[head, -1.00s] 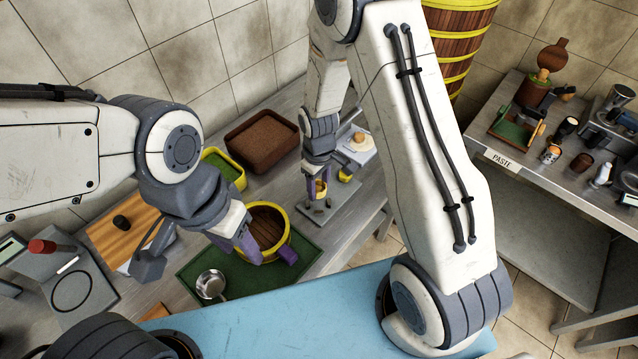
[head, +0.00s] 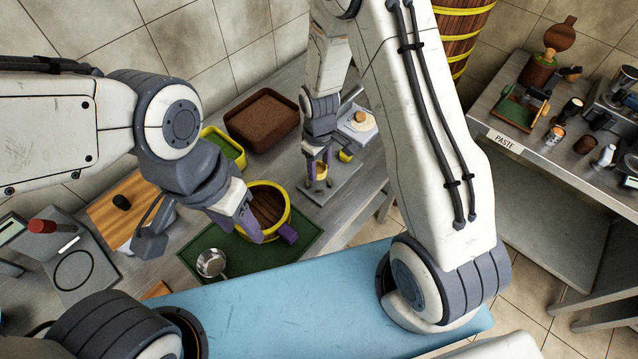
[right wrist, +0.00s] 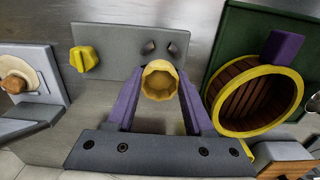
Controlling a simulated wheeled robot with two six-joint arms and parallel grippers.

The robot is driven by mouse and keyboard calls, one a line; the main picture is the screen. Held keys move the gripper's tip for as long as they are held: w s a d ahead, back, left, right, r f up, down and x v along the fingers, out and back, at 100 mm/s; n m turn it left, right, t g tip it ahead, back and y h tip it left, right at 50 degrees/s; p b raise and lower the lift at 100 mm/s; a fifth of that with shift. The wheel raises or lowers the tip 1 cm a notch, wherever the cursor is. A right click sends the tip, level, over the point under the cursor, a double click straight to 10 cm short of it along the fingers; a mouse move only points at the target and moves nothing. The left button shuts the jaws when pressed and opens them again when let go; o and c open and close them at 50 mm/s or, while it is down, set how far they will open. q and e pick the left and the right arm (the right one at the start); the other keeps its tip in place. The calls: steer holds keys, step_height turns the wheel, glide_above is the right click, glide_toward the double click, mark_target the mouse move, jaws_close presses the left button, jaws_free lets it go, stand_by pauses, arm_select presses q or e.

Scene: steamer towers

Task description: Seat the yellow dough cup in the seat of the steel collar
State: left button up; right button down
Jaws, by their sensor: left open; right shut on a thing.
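The yellow dough cup (right wrist: 159,80) sits between the purple fingertips of my right gripper (right wrist: 158,98), which is shut on it. Its open, scalloped mouth faces the wrist camera. In the head view the cup (head: 321,171) is upright, low over a grey plate (head: 345,181). Two small dark pieces (right wrist: 173,48) show on that plate just beyond the cup. I cannot make out the steel collar or its seat for certain; the cup and fingers cover that spot. My left gripper (head: 266,229) is open, its purple fingers at the near side of the wooden steamer basket (head: 287,212).
A yellow lobed piece (right wrist: 84,58) sits on the grey plate's left in the wrist view. A stand with a pale disc (right wrist: 18,76) is farther left. The basket rests on a green mat (head: 302,238) with a steel pan (head: 211,263). A brown tray (head: 262,119) is behind.

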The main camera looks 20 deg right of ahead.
steer(key=shift+f+b, duration=0.95)
steer(key=shift+f, duration=0.55)
steer(key=shift+f+b, duration=0.45)
steer(key=shift+f, duration=0.1)
stand_by(0.4)
steer(key=shift+r+p, duration=0.55)
steer(key=shift+r, duration=0.05)
steer(key=shift+f+b, duration=0.45)
steer(key=shift+f, duration=0.15)
stand_by(0.7)
steer(key=shift+r, duration=0.15)
steer(key=shift+r+p, duration=0.45)
steer(key=shift+p, duration=0.05)
stand_by(0.3)
steer(key=shift+f+b, duration=0.45)
steer(key=shift+f, duration=0.2)
stand_by(0.9)
